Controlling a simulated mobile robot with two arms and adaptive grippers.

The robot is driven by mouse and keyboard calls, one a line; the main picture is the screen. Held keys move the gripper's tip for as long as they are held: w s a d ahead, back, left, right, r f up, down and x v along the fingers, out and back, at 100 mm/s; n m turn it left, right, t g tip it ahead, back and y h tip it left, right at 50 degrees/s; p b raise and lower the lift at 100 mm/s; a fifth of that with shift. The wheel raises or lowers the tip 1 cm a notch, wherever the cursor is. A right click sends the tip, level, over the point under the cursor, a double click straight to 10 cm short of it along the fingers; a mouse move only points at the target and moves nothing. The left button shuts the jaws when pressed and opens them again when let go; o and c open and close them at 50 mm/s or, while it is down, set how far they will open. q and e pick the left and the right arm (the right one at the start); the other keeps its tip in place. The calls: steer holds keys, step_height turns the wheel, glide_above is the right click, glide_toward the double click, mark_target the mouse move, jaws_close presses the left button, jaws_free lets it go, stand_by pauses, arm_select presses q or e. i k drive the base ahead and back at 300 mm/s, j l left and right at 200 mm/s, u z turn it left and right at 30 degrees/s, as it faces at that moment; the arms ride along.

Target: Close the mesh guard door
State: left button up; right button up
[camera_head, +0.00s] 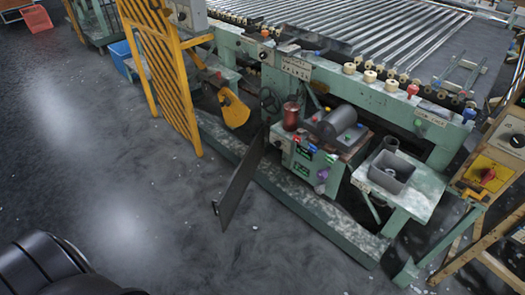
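A dark, thin panel (241,180), seen nearly edge-on, stands swung out from the green machine. It appears to be the mesh guard door, though no mesh can be made out at this angle. Its far edge is near the machine front, and its near edge reaches out over the floor. A yellow barred guard (160,68) stands upright to its left, apart from it. Neither of my grippers shows; only dark rounded parts of my own body are at the lower left.
The green machine frame (232,150) has a low beam along the floor. A motor (337,122) and a side table with a grey bin (391,172) stand right of the panel. A yellow switch box (487,174) is far right. The floor (120,215) at left is clear.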

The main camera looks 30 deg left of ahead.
mark_target(258, 153)
steer(key=i+j+z, duration=0.15)
steer(key=j, duration=0.8)
steer(key=i+j+z, duration=0.15)
steer(key=j, duration=0.8)
steer(key=i+j+z, duration=0.15)
steer(key=j, duration=0.85)
steer(key=i+j+z, duration=0.15)
steer(key=j, duration=0.85)
steer(key=k+l, duration=0.05)
